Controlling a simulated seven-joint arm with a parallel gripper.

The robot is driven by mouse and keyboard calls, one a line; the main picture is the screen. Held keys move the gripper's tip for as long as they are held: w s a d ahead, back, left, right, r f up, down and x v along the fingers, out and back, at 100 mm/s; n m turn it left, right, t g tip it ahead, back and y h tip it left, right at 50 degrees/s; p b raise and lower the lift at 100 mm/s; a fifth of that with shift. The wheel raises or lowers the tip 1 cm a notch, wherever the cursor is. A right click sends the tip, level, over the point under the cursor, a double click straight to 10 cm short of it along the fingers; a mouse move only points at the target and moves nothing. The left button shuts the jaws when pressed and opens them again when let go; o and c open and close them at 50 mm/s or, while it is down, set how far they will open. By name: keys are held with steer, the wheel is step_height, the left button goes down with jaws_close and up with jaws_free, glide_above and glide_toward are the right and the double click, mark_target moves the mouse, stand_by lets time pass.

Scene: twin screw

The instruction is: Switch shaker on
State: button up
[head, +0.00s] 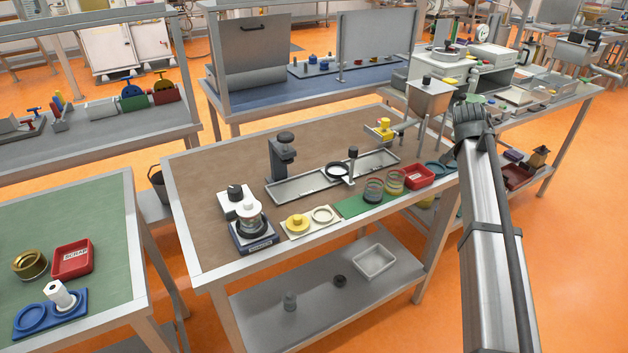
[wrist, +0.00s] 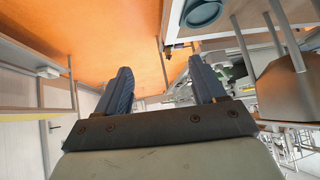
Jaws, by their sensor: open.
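What looks like the shaker (head: 254,243) is a blue-based device at the front left of the brown-topped table in the head view, with a label on its front. A pale round vessel (head: 250,219) stands on it. Just behind it is a white box (head: 231,207) with a black knob (head: 235,191) on top; the knob's setting is too small to read. In the wrist view my gripper (wrist: 162,82) has two blue-grey fingers wide apart with nothing between them. In the head view my arm is at the right, well away from the shaker; its fingers cannot be made out there.
A hopper (head: 430,98) stands at the right. The table's back left is clear.

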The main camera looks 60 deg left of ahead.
steer(key=s+a+r+y, duration=0.1)
steer(key=s+a+r, duration=0.2)
steer(key=a+r, duration=0.3)
steer(key=s+a+r+y, duration=0.1)
steer(key=s+a+r, duration=0.3)
steer(key=r, duration=0.3)
steer(key=s+a+n+g, duration=0.1)
steer(key=s+a+n, duration=0.3)
steer(key=s, duration=0.8)
steer(key=s+a+f+n+g+h, duration=0.1)
steer(key=s+a+n+g, duration=0.1)
steer(key=s+a+n, duration=0.2)
steer(key=s+a+n+g, duration=0.2)
steer(key=s+a, duration=0.6)
steer(key=s, duration=1.2)
steer(key=shift+s+a+f+n, duration=0.25)
steer(key=shift+a+n, duration=0.05)
steer(key=shift+n, duration=0.7)
steer(key=s+a+f+n+g+h, duration=0.1)
steer(key=s+f+n+g+h, duration=0.2)
steer(key=s, duration=0.7)
steer(key=n, duration=0.5)
glide_toward(234, 188)
steer(key=f, duration=0.9)
steer(key=shift+a+f, duration=0.2)
steer(key=shift+f, duration=0.15)
